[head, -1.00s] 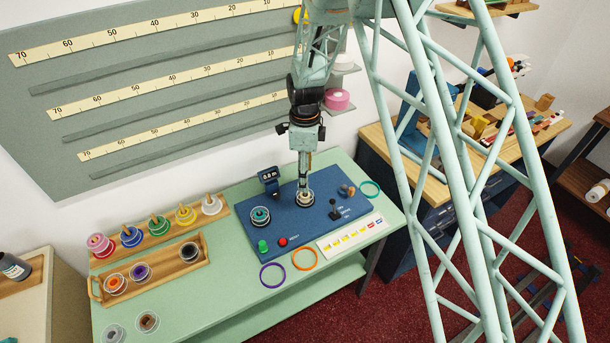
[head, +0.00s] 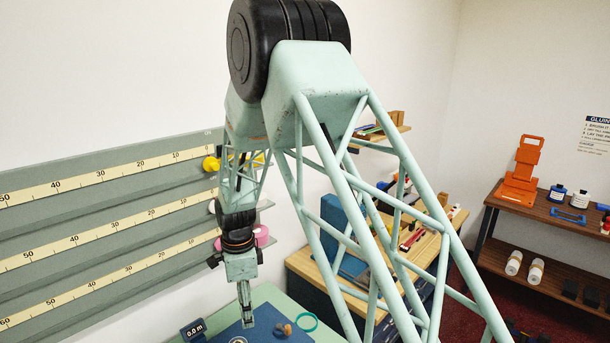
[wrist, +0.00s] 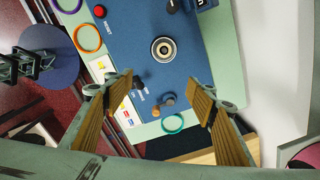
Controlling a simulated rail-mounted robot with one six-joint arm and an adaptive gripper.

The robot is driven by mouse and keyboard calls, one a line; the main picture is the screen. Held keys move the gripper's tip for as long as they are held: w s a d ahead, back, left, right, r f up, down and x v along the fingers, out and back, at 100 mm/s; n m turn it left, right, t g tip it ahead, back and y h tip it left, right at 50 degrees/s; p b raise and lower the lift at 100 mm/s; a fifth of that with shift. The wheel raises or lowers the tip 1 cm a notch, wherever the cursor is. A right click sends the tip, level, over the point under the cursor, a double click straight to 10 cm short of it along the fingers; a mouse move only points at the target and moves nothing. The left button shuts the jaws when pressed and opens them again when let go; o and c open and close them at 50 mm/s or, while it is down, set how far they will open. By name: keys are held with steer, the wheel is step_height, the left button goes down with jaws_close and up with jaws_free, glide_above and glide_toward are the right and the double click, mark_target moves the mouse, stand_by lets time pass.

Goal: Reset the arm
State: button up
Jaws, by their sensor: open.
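My gripper (head: 246,318) hangs pointing down above the blue board on the green counter, low in the head view. In the wrist view its two wood-lined fingers (wrist: 159,82) are spread wide with nothing between them. A round reel with a metal centre (wrist: 163,49) sits on the blue board (wrist: 135,50), beyond the fingertips and apart from them. In the head view, the lower part of the board and most of the counter are out of frame.
An orange ring (wrist: 99,39) is on the counter. A ruled wall panel (head: 100,225) stands left of my arm. A wooden bench (head: 310,262) and a shelf (head: 530,215) are to the right.

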steer(key=s+d+r+n+t+b, duration=0.1)
steer(key=s+d+r+n+b, duration=0.1)
steer(key=s+d+r, duration=0.45)
steer(key=s+d+r+n+b, duration=0.2)
steer(key=s+d+r+n, duration=0.1)
steer(key=d+r, duration=0.7)
steer(key=s+d+r+n+t+b, duration=0.15)
steer(key=s+d+r, duration=0.25)
steer(key=d+r, duration=0.4)
steer(key=s+d+n+b, duration=0.3)
steer(key=s+d, duration=0.4)
steer(key=s, duration=0.8)
steer(key=s+d+r+n+t+b, duration=0.1)
steer(key=s+d+n+b, duration=0.2)
steer(key=s, duration=1.2)
steer(key=shift+d+r+n+b, duration=0.35)
steer(key=shift+d+n, duration=0.7)
steer(key=shift+d, duration=1.15)
steer(key=shift+d+f, duration=0.1)
